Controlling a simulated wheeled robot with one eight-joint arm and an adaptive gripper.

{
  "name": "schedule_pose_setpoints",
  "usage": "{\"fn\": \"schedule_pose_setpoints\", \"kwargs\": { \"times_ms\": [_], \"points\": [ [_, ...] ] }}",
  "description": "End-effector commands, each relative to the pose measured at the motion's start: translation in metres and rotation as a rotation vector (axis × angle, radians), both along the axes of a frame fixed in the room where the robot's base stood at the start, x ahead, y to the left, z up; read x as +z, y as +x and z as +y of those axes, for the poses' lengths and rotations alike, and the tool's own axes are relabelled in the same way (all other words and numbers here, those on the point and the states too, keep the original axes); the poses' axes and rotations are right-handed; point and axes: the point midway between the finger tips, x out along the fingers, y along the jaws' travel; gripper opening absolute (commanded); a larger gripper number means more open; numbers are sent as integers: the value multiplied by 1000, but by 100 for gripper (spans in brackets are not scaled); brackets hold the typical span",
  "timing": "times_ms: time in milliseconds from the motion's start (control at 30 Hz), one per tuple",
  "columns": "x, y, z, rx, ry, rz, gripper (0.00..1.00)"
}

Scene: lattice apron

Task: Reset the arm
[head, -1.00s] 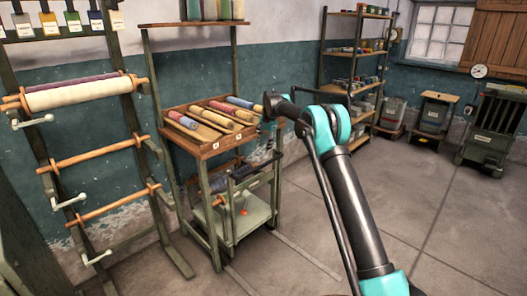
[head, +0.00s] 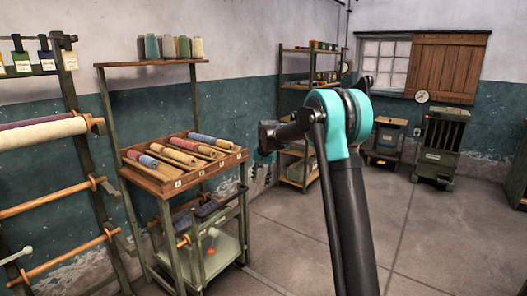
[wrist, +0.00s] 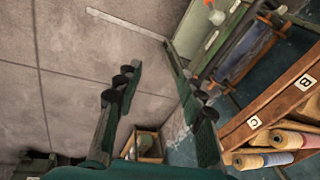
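My arm rises in the right middle of the head view, with a teal joint (head: 342,112) at its top, and folds over to the left. My gripper hangs at the far end of the arm, small and mostly hidden in the head view, in front of the wall right of the cart. In the wrist view my gripper (wrist: 158,72) has its two dark fingers spread apart, with bare floor and nothing held between them.
A wooden tray (head: 163,189) of coloured rolls tops the green cart left of my arm; its labelled edge shows at right in the wrist view. A roller rack (head: 60,206) stands far left. Shelves (head: 294,164) and a green cabinet (head: 440,145) stand behind. Floor to the right is clear.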

Motion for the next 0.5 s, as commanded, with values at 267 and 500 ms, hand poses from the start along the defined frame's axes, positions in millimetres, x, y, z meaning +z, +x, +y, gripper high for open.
{"fn": "schedule_pose_setpoints", "kwargs": {
  "times_ms": [267,500],
  "points": [
    [2,-103,-80,99,-52,-60,39],
    [-17,-205,-135,187,-106,-106,39]
  ]
}}
